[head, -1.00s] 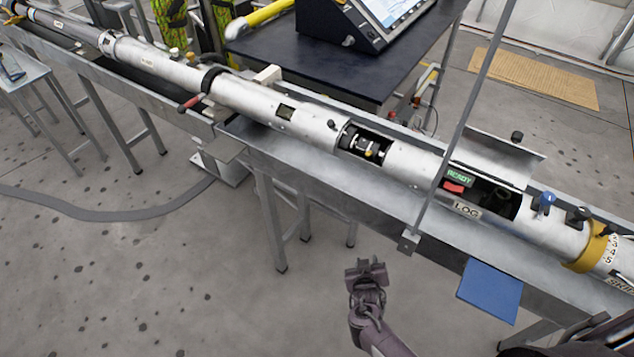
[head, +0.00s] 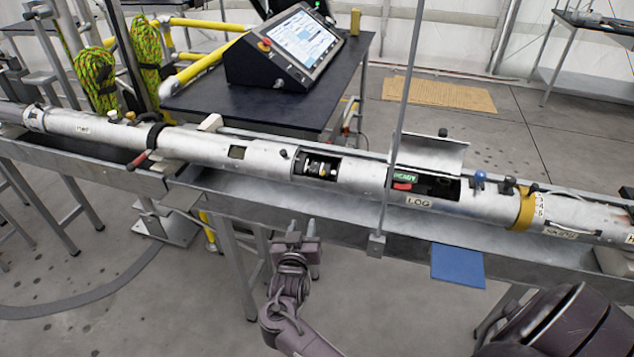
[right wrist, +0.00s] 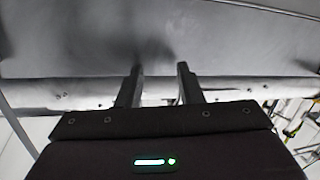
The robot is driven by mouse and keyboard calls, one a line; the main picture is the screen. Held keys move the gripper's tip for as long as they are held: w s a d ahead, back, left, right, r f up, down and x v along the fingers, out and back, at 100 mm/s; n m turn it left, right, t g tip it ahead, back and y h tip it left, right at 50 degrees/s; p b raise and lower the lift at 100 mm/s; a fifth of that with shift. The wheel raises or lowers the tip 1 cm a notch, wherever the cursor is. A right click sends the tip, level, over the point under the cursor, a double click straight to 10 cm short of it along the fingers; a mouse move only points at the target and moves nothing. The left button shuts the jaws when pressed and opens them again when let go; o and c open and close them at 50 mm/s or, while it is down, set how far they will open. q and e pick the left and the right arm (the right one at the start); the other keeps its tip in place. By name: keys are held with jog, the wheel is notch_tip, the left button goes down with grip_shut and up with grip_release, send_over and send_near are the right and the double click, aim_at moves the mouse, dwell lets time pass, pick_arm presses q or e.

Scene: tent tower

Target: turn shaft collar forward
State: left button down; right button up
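A long silver tube (head: 262,181) lies across the head view on a metal bench. A window in it shows a dark and silver shaft with a ring-like collar (head: 320,166); its turn position is too small to tell. My right gripper (head: 298,236) is in front of the bench, below and slightly left of this window, apart from the tube. In the right wrist view its two fingers (right wrist: 159,72) stand apart with nothing between them, facing a grey metal surface. My left gripper is not in view.
A thin upright post (head: 394,130) stands before the tube, right of the window. A raised cover (head: 432,155) is by an opening with a green READY label (head: 405,177). A blue plate (head: 457,266) juts from the bench front. A console (head: 290,50) stands behind.

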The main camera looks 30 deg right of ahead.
aim_at(322, 175)
notch_tip(322, 175, up, 10)
jog(key=d+m+g+h, duration=0.1)
jog(key=d+m+h, duration=0.2)
jog(key=m, duration=0.1)
jog(key=p+x, duration=0.1)
jog(key=x, duration=0.4)
jog(key=shift+w+d+f, duration=0.15)
jog(key=shift+d, duration=0.1)
jog(key=shift+w+d+f, duration=0.1)
jog(key=shift+w+d, duration=0.3)
jog(key=shift+d, duration=0.05)
grip_shut()
